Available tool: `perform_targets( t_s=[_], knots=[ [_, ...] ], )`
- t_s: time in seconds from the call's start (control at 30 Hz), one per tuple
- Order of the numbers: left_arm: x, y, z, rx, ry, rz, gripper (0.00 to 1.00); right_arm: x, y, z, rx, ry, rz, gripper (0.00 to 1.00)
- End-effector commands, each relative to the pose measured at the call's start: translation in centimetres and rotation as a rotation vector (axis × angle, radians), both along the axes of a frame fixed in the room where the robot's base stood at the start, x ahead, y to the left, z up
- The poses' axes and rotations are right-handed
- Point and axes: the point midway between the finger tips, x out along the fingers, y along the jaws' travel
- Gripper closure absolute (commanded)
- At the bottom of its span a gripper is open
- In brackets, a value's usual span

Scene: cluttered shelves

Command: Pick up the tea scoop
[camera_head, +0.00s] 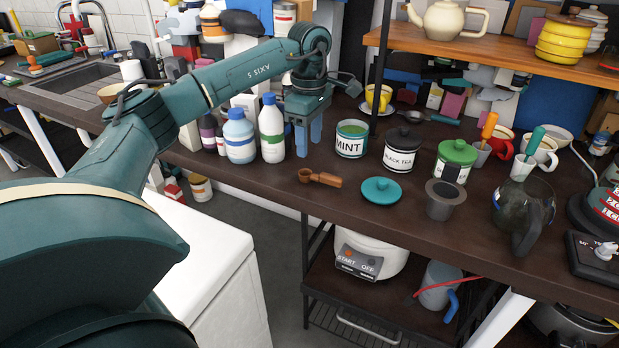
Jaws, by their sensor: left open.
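The tea scoop (322,179), small, brown and wooden-looking, lies on the dark counter. Its round bowl is at the left and its thicker handle at the right. My left gripper (308,150) points down above the scoop in the picture, behind it over the counter, with its two blue fingers apart and nothing between them. It does not touch the scoop. The open MINT tin (350,143) stands just right of the gripper, and a teal lid (381,190) lies flat right of the scoop. My right gripper is not in view.
A blue bottle (239,140) and a white bottle (271,134) stand close left of the gripper. A BLACK TEA tin (400,158), a green-lidded tin (456,158) and a grey cup (443,207) stand to the right. The counter's front edge runs just below the scoop.

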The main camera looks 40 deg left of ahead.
Motion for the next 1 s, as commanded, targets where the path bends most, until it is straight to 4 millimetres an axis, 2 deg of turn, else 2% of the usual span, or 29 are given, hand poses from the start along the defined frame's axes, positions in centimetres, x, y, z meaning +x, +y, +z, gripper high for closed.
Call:
perform_targets(
  t_s=[0.03,0.1,0.37,0.63,0.93,1.0],
  knots=[
    [-0.1,0.0,-1.1,0.001,0.003,0.0,0.53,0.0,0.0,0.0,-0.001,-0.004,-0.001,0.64],
    [-0.1,0.0,-2.1,0.0,0.003,0.0,0.53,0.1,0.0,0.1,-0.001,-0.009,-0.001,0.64],
    [0.0,-0.2,-4.1,0.0,0.001,0.0,0.53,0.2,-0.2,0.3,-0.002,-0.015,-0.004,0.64],
    [0.1,-0.7,-7.9,-0.001,0.001,0.0,0.53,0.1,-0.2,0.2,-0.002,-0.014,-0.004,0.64],
    [0.1,-0.7,-8.5,-0.002,0.0,0.0,0.53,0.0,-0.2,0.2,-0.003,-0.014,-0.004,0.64],
    [0.1,-0.7,-8.5,-0.002,0.0,0.0,0.57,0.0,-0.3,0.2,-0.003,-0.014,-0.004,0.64]
  ],
)
